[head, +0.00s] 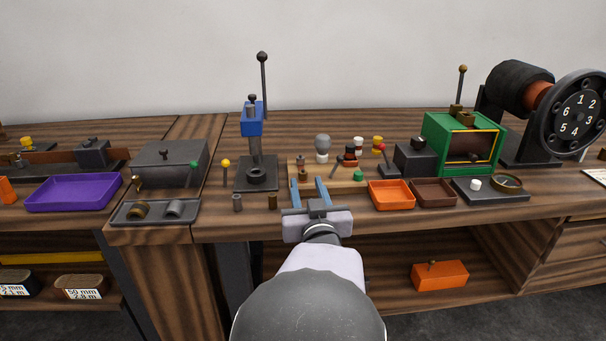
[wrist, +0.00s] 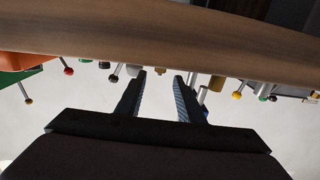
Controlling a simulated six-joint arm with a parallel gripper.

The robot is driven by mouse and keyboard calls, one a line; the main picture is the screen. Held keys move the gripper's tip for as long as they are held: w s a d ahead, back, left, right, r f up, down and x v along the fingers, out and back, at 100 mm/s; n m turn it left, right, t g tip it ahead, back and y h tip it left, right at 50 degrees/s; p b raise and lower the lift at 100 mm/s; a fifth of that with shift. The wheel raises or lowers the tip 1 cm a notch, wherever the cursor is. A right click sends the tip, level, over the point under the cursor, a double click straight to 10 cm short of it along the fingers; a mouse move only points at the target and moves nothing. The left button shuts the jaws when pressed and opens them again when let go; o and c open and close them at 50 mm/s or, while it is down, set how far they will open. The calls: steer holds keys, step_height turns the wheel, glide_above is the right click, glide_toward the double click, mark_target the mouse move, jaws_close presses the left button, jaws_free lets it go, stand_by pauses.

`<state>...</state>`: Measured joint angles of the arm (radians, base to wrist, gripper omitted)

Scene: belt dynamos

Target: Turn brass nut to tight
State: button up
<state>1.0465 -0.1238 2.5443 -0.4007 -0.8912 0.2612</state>
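My gripper (head: 306,183) is in front of the wooden board (head: 348,187) at the bench's front edge, its two blue fingers apart with nothing between them. It also shows open in the wrist view (wrist: 161,75). I cannot pick out the brass nut for certain. The board carries a grey bulb (head: 323,144), a green knob (head: 358,175) and small dark and brass parts, too small to tell apart. My fingers hide part of the board.
An orange tray (head: 391,207) and a brown tray (head: 433,204) lie to the right, before a green housing (head: 432,133). The purple tray (head: 75,204) is far left.

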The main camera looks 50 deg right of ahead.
mark_target(304, 175)
steer(key=shift+p+x, duration=0.4)
steer(key=shift+x, duration=3.05)
jaws_close()
